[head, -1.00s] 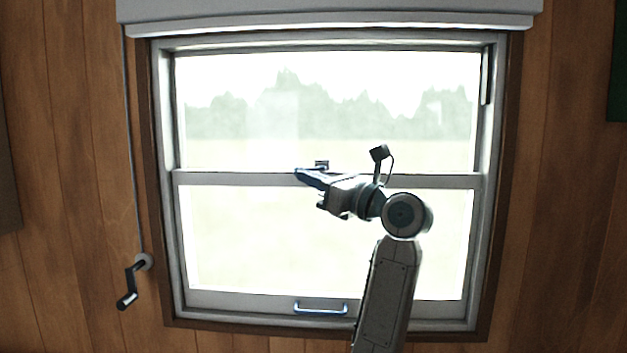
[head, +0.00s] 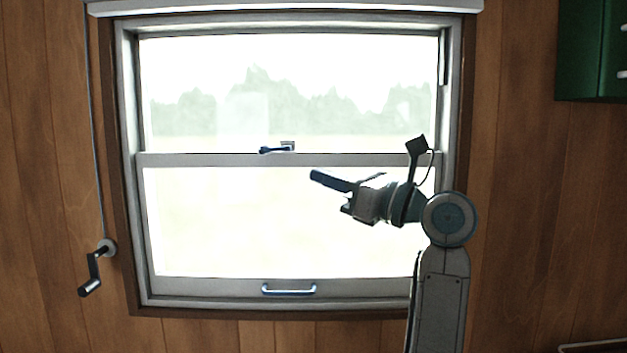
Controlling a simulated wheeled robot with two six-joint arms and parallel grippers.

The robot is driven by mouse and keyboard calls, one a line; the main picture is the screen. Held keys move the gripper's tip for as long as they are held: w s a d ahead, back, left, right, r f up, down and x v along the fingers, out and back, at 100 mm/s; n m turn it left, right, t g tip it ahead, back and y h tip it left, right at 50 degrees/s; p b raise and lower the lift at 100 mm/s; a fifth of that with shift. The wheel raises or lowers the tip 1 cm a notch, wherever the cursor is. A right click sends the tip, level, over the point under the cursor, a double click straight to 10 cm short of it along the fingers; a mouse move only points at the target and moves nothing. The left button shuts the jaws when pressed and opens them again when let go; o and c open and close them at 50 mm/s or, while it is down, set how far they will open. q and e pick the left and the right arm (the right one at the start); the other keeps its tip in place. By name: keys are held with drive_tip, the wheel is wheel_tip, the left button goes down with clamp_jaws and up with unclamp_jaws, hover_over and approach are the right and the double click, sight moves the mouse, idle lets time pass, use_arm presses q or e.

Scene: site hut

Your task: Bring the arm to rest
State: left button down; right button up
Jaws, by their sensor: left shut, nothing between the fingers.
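My left gripper (head: 316,177) is in front of the lower pane of the window (head: 290,215). Its dark blue fingers are shut with nothing between them and point left. It is apart in the picture from the window latch (head: 277,148), which has a blue lever and sits on the middle rail up and left of the fingertips. My left arm rises from the bottom right, in front of the window's right frame. My right gripper is not in view.
A blue handle (head: 289,289) is on the lower sash rail. A crank (head: 92,273) hangs from a rod on the wood wall at left. A white blind (head: 280,7) is rolled up above the window. A green cabinet (head: 583,50) is at upper right.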

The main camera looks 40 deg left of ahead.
use_arm(q)
drive_tip(key=shift+d+f, duration=0.1)
drive_tip(key=shift+d, duration=0.1)
drive_tip(key=shift+f, duration=0.1)
